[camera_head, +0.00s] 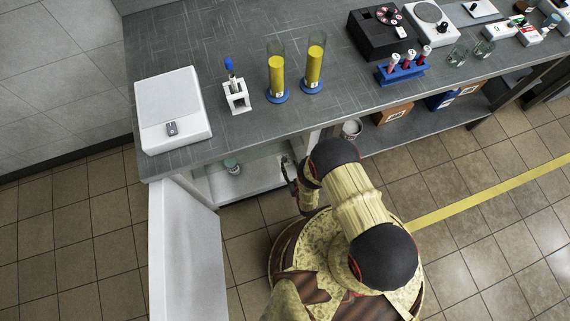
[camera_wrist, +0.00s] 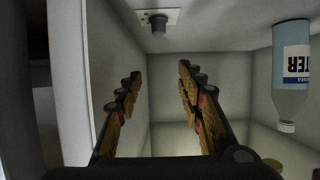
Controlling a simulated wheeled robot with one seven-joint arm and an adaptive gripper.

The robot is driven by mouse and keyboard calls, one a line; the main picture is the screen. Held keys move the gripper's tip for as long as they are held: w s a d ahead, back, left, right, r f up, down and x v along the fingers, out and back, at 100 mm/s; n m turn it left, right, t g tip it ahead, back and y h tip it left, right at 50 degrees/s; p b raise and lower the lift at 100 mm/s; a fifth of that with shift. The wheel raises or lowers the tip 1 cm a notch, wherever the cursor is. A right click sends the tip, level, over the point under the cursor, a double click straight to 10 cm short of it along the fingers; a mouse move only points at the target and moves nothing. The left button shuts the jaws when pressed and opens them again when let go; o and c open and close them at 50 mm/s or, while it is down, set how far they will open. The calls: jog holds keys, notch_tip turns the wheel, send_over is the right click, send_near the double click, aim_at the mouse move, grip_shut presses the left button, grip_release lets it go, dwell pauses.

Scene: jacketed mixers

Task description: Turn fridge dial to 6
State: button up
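The fridge dial (camera_wrist: 158,23) is a small dark knob on a pale plate at the top of the wrist view. Its markings are too small to read, so I cannot tell its setting. My gripper (camera_wrist: 159,78) is open and empty inside the fridge, its two fingers apart below the dial in the picture and not touching it. In the head view the fridge (camera_head: 262,180) is under the left end of the bench, with its white door (camera_head: 183,250) open. The dial is hidden there, and my arm covers most of my gripper.
A bottle with a blue and white label (camera_wrist: 292,70) is at the right of the wrist view, cap down in the picture. A fridge wall (camera_wrist: 105,45) is close on the left. The bench (camera_head: 190,60) overhangs the fridge. A small jar (camera_head: 232,167) stands inside.

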jog(key=b, duration=0.4)
send_near(284, 159)
jog(key=shift+w+f, duration=0.3)
jog(key=shift+w, duration=0.25)
jog(key=shift+b+x, duration=1.35)
jog(key=shift+x, duration=2.5)
jog(key=shift+r, duration=0.1)
jog(key=shift+c, duration=0.6)
jog(key=c, duration=0.7)
grip_shut()
